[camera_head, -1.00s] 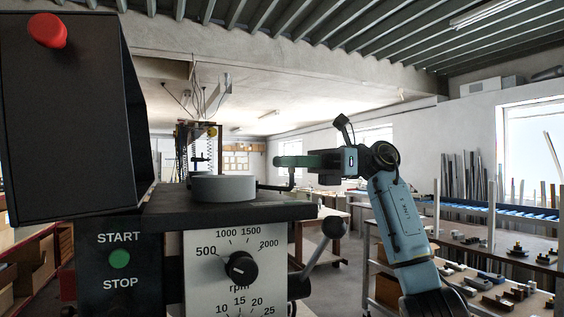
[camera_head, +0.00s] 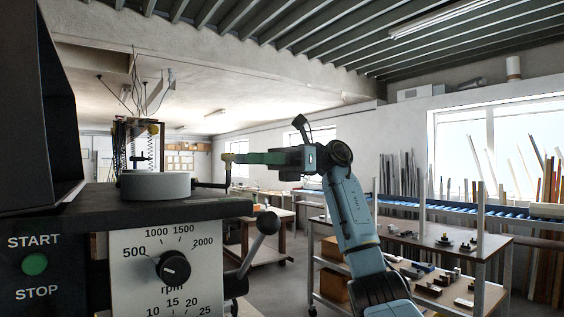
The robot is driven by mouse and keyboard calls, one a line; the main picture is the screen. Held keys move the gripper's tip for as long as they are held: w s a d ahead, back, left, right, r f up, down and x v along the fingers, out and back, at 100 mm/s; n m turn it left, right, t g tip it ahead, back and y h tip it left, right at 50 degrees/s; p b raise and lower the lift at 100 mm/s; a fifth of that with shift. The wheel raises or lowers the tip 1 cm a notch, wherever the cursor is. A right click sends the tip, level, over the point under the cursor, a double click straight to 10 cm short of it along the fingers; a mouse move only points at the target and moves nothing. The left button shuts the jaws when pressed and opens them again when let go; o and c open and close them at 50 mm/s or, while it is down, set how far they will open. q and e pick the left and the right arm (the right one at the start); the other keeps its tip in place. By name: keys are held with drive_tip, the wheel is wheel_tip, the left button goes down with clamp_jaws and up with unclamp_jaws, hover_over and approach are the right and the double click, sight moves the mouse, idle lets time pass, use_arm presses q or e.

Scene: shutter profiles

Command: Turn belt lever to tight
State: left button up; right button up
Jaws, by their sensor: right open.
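The belt lever, as far as I can tell, is the thin black rod (camera_head: 211,185) that sticks out rightward from the machine's top and bends upward at its end. My right gripper (camera_head: 230,158) points left, with its long green fingers level at the upturned end of the rod. The fingers overlap this end in the picture; I cannot tell whether they touch it. The jaws are open, though the gap is hidden in this side-on view. My left gripper is out of view.
The drill's dark top plate (camera_head: 110,203) carries a grey round part (camera_head: 155,185). Below are a speed dial (camera_head: 173,267) and a ball-ended lever (camera_head: 262,231). A dark box (camera_head: 38,110) fills the upper left. A bench (camera_head: 420,242) stands behind my right arm.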

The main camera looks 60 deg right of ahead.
drive_tip(key=v, duration=0.8)
drive_tip(key=shift+d+p, duration=0.15)
drive_tip(key=shift+p, duration=0.25)
